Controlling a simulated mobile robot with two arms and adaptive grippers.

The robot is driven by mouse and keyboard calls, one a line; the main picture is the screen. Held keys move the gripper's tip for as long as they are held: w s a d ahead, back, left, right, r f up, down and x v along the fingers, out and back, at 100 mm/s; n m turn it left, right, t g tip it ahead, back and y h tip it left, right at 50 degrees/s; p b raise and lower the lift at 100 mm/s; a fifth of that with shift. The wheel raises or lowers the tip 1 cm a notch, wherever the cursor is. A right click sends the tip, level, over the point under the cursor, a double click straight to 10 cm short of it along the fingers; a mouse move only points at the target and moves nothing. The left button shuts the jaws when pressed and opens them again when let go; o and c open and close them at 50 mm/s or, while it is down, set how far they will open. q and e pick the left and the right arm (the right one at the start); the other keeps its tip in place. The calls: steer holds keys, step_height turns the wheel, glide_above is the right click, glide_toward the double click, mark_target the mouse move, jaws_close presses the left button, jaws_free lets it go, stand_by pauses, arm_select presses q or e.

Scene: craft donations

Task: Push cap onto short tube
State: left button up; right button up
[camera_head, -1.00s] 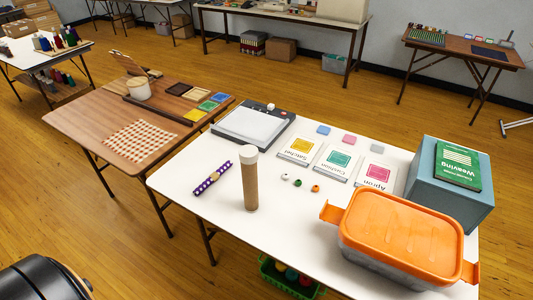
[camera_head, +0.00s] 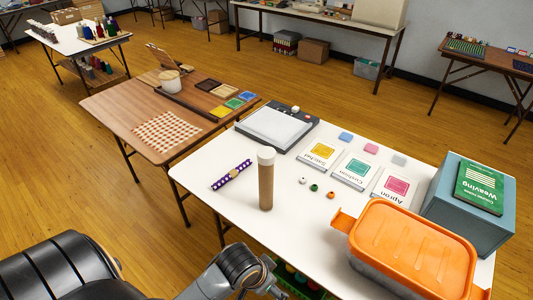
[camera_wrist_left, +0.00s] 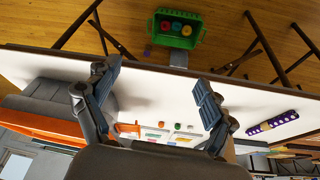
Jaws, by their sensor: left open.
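A brown cardboard tube (camera_head: 266,188) stands upright on the white table. A white cap (camera_head: 266,155) sits at its top end; I cannot tell how far it is pushed on. My left arm comes in at the bottom of the head view, in front of the table, and its fingers are cut off or unclear there. In the left wrist view, my left gripper (camera_wrist_left: 157,95) is open, its two dark fingers wide apart with nothing between them. The table edge and top show beyond the fingers. My right gripper is not in view.
A purple dotted strip (camera_head: 231,175) lies left of the tube. Small beads (camera_head: 315,188), pattern cards (camera_head: 355,169) and an orange-lidded box (camera_head: 415,245) are to the right. A blue box (camera_head: 455,225) carries a green book (camera_head: 481,187). A green crate (camera_wrist_left: 177,42) is below the table.

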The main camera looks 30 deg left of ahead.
arm_select(q)
steer(key=w+a+r+m, duration=0.2)
steer(key=w+a+r, duration=0.2)
steer(key=w+r, duration=0.9)
steer(key=w+a+r+n, duration=0.2)
steer(key=w+a+r, duration=0.2)
steer(key=a+r, duration=0.3)
steer(key=w+a+r+n+y, duration=0.1)
steer(key=w+a+r+n, duration=0.1)
steer(key=w+a+r, duration=0.3)
step_height(320, 180, up, 4)
steer(key=a, duration=0.3)
steer(key=shift+f+t, duration=0.15)
steer(key=shift+t, duration=0.15)
steer(key=shift+d, duration=0.1)
steer(key=p, duration=0.2)
glide_above(263, 156)
step_height(263, 156, down, 8)
steer(key=shift+f, duration=0.1)
